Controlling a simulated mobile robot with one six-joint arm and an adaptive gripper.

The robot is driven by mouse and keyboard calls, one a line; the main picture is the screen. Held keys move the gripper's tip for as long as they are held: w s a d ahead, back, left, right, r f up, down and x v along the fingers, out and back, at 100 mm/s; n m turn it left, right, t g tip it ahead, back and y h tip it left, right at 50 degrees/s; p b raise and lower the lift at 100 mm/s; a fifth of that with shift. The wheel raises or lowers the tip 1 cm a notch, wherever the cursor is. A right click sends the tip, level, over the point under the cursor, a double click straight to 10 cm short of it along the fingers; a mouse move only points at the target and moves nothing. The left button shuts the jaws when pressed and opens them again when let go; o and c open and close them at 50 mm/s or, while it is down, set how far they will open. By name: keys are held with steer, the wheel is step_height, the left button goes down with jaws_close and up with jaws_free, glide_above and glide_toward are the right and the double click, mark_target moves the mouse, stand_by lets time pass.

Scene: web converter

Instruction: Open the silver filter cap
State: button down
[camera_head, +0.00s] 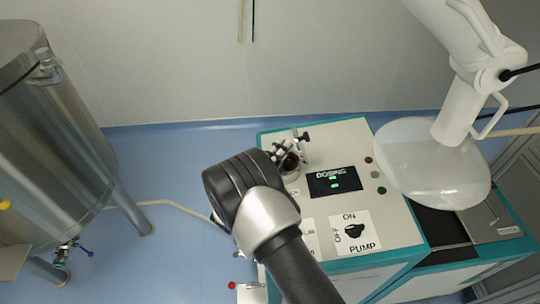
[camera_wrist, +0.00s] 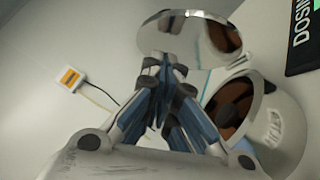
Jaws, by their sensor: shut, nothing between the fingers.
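The silver filter cap (camera_wrist: 190,32) is a shiny round disc at the top of the wrist view. It stands tilted up and apart from the rim of the round filter housing (camera_wrist: 285,132), whose brown inside shows. My gripper (camera_wrist: 165,62) is shut and empty, its fingertips together just in front of the lower edge of the cap. I cannot tell whether they touch it. In the head view my gripper (camera_head: 284,152) is over the back left of the machine top, beside the housing (camera_head: 291,174), and the cap is hard to make out there.
The machine top (camera_head: 345,145) carries a DOSING display (camera_head: 334,182) and a PUMP switch (camera_head: 353,232). A white arm-like fixture with a clear dome (camera_head: 430,160) is at the right. A steel tank (camera_head: 50,140) stands at the left. Blue floor (camera_head: 165,180) is open between tank and machine.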

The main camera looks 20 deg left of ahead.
mark_target(300, 142)
steer(key=shift+w+d+r, duration=0.1)
steer(key=shift+w+d, duration=0.05)
steer(key=shift+d, duration=0.15)
steer(key=shift+r, duration=0.1)
steer(key=shift+d+r+m+g, duration=0.15)
steer(key=shift+m+g, duration=0.15)
steer(key=shift+m, duration=0.1)
steer(key=shift+w+d+r, duration=0.1)
steer(key=shift+w+d+r+m+g+y+p, duration=0.15)
steer(key=shift+w+d+r+m+g+p, duration=0.15)
steer(key=shift+d+m+g, duration=0.4)
steer(key=shift+w+d+r+m+g+y+p, duration=0.2)
steer(key=shift+d+r+m+g, duration=0.3)
steer(key=shift+m, duration=0.2)
steer(key=shift+w+d+r+m+g+y+p, duration=0.15)
steer(key=shift+w+d+r+m+g+p, duration=0.15)
steer(key=shift+d+m+g, duration=0.4)
steer(key=shift+a, duration=0.1)
